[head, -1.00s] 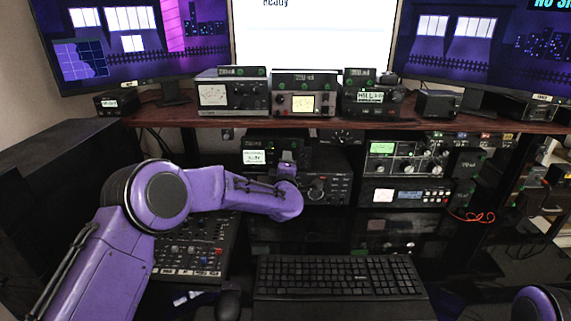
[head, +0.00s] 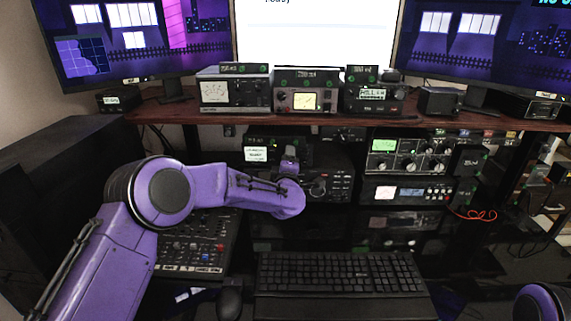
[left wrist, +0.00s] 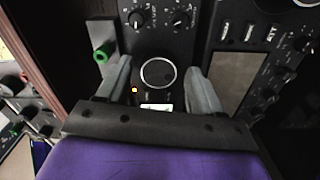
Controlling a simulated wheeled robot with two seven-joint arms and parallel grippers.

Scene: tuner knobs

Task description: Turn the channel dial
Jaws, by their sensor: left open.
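In the left wrist view a round dark dial (left wrist: 158,73) with a light grey rim sits on a black panel. My left gripper (left wrist: 160,67) is open, with one grey finger on each side of the dial and a visible gap to each. In the head view my left gripper (head: 290,162) reaches toward the black radio units under the shelf and partly hides them. A large dark knob (head: 318,187) shows just right of it there. I cannot tell whether that knob is the channel dial. My right gripper is out of view.
A green knob (left wrist: 103,53) on a bracket is close beside one finger. Two small knobs (left wrist: 137,18) are above the dial. The wooden shelf (head: 220,115) holding several meters runs above the radios. A keyboard (head: 340,275) and a mixer (head: 200,245) lie below.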

